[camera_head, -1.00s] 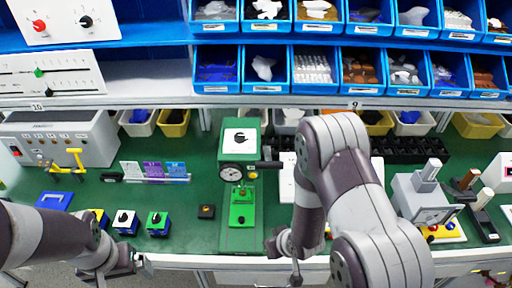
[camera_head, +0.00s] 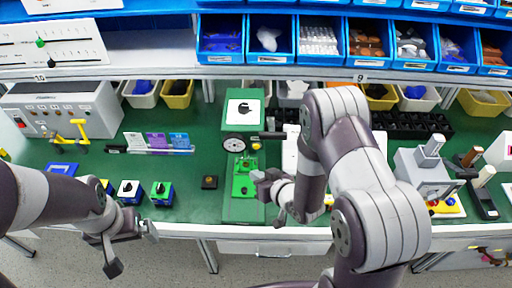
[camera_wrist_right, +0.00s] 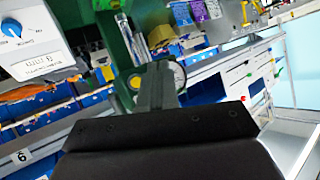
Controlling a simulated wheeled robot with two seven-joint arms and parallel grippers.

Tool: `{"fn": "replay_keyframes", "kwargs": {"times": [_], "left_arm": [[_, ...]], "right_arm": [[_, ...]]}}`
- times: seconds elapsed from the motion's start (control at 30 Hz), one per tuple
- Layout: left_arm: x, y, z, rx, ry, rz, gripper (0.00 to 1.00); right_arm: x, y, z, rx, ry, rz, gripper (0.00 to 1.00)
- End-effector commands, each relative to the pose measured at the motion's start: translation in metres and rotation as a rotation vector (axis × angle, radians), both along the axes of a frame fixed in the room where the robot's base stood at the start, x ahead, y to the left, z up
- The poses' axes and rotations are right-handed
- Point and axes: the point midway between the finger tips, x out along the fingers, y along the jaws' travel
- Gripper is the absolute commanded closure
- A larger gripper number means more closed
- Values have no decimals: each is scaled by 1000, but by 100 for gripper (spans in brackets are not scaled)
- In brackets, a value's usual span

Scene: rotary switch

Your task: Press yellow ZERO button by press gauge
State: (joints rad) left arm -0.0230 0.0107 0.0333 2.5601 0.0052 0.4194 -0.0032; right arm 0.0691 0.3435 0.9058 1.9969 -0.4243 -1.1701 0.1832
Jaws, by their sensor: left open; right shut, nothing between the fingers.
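The green press (camera_head: 245,108) stands at the middle of the bench with a round white-faced dial gauge (camera_head: 235,144). A small yellow button (camera_head: 255,148) sits just right of the dial. In the right wrist view the dial (camera_wrist_right: 179,77) and the yellow button (camera_wrist_right: 135,82) show close beside my right fingers (camera_wrist_right: 157,85). My right gripper (camera_head: 264,184) is shut and empty, over the right side of the press base, below the button in the head view and apart from it. My left gripper (camera_head: 132,248) is open and empty, in front of the bench edge.
Blue-based switch boxes (camera_head: 162,193) stand further left. A grey machine (camera_head: 425,172) stands to the right. Blue bins (camera_head: 320,38) hang above.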

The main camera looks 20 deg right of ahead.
Motion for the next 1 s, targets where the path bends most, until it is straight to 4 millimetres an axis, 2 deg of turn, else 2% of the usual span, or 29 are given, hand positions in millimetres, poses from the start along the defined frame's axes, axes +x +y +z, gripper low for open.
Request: {"fn": "replay_keyframes", "kwargs": {"times": [0.2, 0.43, 0.6, 1.0], "left_arm": [[0, 0, -3, 0, 0, 0, 0], [0, 0, -6, 0, 0, 0, 0], [0, 0, -7, 0, 0, 0, 0], [0, 0, -7, 0, 0, 0, 0]], "right_arm": [[32, -9, -1, 0, -1, -1, 100], [56, -16, 0, -1, -1, 0, 100], [63, -19, 0, -1, 1, -1, 100], [64, -19, 0, 0, 1, 0, 100]]}}
